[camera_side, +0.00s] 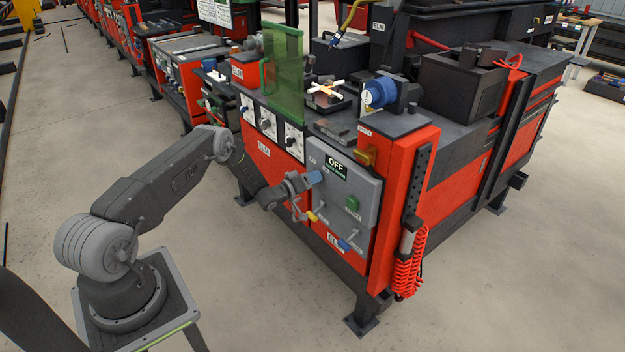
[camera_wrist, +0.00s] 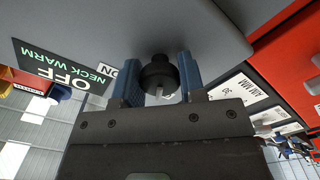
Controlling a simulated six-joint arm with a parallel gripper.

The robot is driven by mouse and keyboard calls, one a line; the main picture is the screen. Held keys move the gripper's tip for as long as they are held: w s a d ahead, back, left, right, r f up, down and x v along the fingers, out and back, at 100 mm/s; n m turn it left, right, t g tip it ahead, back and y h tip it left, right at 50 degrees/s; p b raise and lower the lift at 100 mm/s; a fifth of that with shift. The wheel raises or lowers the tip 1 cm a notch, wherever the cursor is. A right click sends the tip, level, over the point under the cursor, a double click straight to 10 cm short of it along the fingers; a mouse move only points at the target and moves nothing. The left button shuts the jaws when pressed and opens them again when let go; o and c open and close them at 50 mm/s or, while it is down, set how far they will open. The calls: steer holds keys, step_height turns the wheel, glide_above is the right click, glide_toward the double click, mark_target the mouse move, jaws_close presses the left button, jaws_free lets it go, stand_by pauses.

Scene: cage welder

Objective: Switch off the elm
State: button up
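The machine marked ELM has a grey control box (camera_side: 357,210) on its front. My gripper (camera_side: 315,179), with blue fingertips, is at the upper left of this box. In the wrist view, my gripper (camera_wrist: 160,78) has its two blue fingers on either side of a round black knob (camera_wrist: 158,74) with a pale pointer mark. The fingers look open around the knob; I cannot tell whether either touches it. A black plate reading OFF, NECK WARM (camera_wrist: 62,72) is beside the knob, and an ON label (camera_wrist: 106,70) is partly hidden by a finger.
A row of white dials (camera_side: 268,123) is to the left. A red coiled cable (camera_side: 408,272) hangs at right. The floor in front is clear.

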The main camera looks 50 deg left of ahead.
steer(key=o, duration=0.4)
steer(key=shift+o, duration=0.2)
steer(key=s, duration=1.4)
steer(key=shift+w, duration=0.1)
